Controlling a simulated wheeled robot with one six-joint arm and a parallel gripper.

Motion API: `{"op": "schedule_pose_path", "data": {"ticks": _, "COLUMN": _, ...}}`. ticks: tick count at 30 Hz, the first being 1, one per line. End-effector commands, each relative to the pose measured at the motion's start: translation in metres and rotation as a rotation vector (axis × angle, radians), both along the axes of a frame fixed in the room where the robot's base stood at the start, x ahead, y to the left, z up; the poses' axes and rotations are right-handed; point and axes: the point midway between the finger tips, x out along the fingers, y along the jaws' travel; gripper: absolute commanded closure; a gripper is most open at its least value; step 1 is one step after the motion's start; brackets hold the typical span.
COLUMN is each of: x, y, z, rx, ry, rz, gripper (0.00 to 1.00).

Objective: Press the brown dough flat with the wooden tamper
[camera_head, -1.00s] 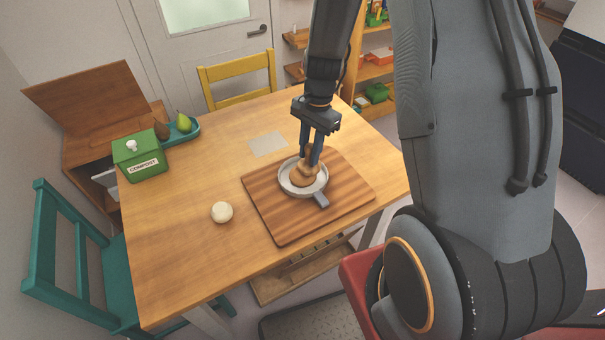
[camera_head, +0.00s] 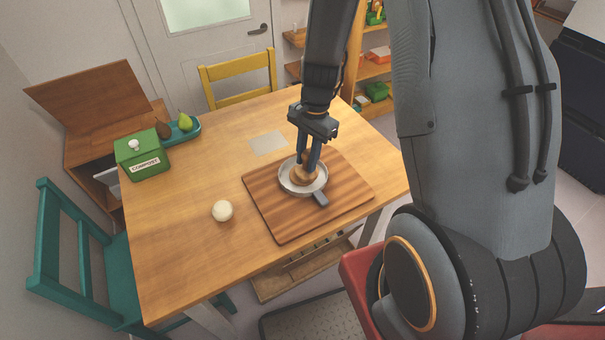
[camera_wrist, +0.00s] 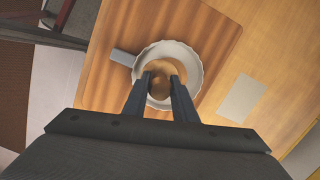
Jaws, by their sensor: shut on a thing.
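My gripper (camera_head: 308,168) is shut on the wooden tamper (camera_head: 301,171), upright over the pale fluted dish (camera_head: 289,187) with a grey handle. In the wrist view the tamper (camera_wrist: 161,90) sits between my fingertips (camera_wrist: 160,78), inside the rim of the dish (camera_wrist: 191,62). A brown surface around the tamper may be its base or the brown dough; I cannot tell which. Whether the tamper touches dough is hidden. A pale, round dough ball (camera_head: 222,211) lies on the table left of the board.
The dish stands on a striped wooden board (camera_head: 278,226) on the table (camera_head: 185,262). A green compost box (camera_head: 141,158) and a teal tray (camera_head: 186,133) with pears stand at the back left. A grey sheet (camera_head: 268,143) lies behind the board. The table's front left is clear.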

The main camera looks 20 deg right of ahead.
Motion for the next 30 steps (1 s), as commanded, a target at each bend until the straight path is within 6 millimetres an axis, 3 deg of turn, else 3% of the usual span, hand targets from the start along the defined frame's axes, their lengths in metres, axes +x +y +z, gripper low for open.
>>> {"op": "schedule_pose_path", "data": {"ticks": 30, "x": -0.003, "y": 0.002, "z": -0.012, "rx": 0.000, "ry": 0.000, "rz": 0.001, "gripper": 0.93}}
